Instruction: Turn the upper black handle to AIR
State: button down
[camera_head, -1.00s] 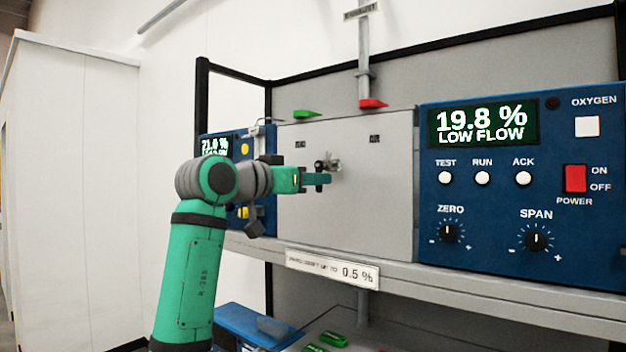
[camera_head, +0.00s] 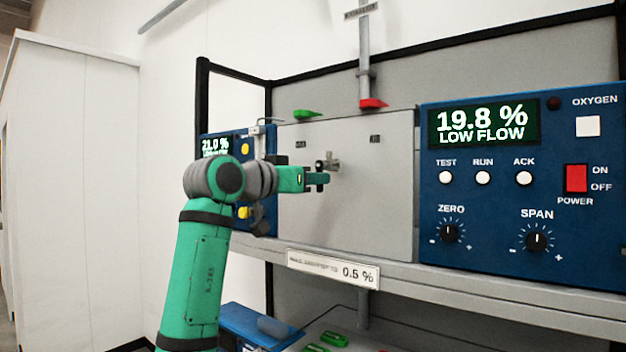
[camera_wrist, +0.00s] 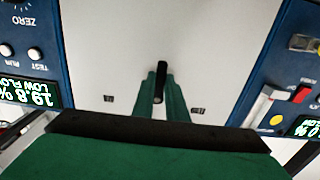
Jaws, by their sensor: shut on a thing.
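The grey panel (camera_head: 385,210) between the two blue units carries a metal valve fitting (camera_head: 331,162) in the head view. My gripper (camera_head: 322,180) is at this fitting. In the wrist view my green fingers (camera_wrist: 160,98) are shut on the black handle (camera_wrist: 160,78), one on each side of it. The handle points nearly straight along the fingers there. In the head view the fingers mostly hide the handle. Two small dark labels, one left (camera_head: 300,144) and one right (camera_head: 375,139), sit on the panel above the fitting; their words are too small to read.
The right blue analyser (camera_head: 520,190) reads 19.8 % LOW FLOW. The left blue unit (camera_head: 213,145) reads 21.0 % and is partly behind my arm. A green lever (camera_head: 307,114) and a red lever (camera_head: 373,103) sit above the panel. A shelf edge (camera_head: 450,277) runs below.

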jog(key=n, duration=0.5)
jog(key=s+d+r+n, duration=0.1)
jog(key=n, duration=0.4)
jog(key=d+r+n, duration=0.1)
jog(key=n, duration=0.4)
jog(key=shift+s+r, duration=0.2)
jog(key=shift+s, duration=0.1)
jog(key=shift+r+n, duration=0.2)
jog(key=shift+n, duration=0.5)
jog(key=shift+r+n, duration=0.15)
jog(key=shift+n, duration=0.55)
jog(key=c, duration=1.8)
grip_release()
jog(key=shift+o, duration=0.2)
jog(key=shift+d, duration=0.1)
